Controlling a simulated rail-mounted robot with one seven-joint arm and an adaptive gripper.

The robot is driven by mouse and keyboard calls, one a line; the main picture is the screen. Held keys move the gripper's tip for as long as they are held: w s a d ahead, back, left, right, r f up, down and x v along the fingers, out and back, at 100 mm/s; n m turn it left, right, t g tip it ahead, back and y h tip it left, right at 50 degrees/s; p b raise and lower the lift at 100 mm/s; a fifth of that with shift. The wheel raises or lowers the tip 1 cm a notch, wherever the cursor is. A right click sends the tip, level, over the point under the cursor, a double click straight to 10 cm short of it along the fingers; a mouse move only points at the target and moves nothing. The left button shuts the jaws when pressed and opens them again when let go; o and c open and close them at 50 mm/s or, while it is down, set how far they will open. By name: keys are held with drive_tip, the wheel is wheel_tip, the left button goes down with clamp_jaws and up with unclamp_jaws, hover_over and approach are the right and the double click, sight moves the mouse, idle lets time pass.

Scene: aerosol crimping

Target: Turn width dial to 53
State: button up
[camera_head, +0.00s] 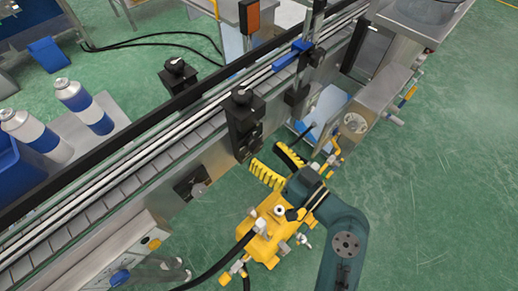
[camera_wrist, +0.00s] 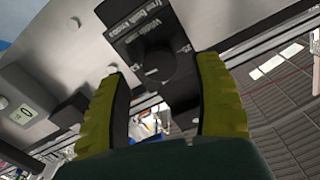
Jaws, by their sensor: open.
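The width dial (camera_wrist: 154,66) is a dark round knob on a black panel with white lettering that includes a width label. In the wrist view it lies beyond my gripper (camera_wrist: 172,95), roughly between the two yellow-and-black fingers. The fingers are spread open and empty, and the dial's setting is too dark to read. In the head view a black control unit (camera_head: 244,125) with knobs is fixed to the conveyor's near side. My gripper (camera_head: 277,165) is just below and right of it, apart from it, with fingers pointing towards the conveyor.
The conveyor (camera_head: 150,160) runs diagonally across the head view. Another black knob unit (camera_head: 178,74) stands on its far side. Blue-and-white cans (camera_head: 88,108) stand at left. A grey box with a small display (camera_wrist: 24,114) is left in the wrist view. Green floor (camera_head: 440,200) is clear at right.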

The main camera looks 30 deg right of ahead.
drive_tip(key=shift+x, duration=1.4)
drive_tip(key=c, duration=1.2)
drive_tip(key=shift+r+m+p, duration=0.1)
drive_tip(key=shift+m+p, duration=0.35)
drive_tip(key=shift+m, duration=0.05)
clamp_jaws()
drive_tip(key=o, duration=1.2)
unclamp_jaws()
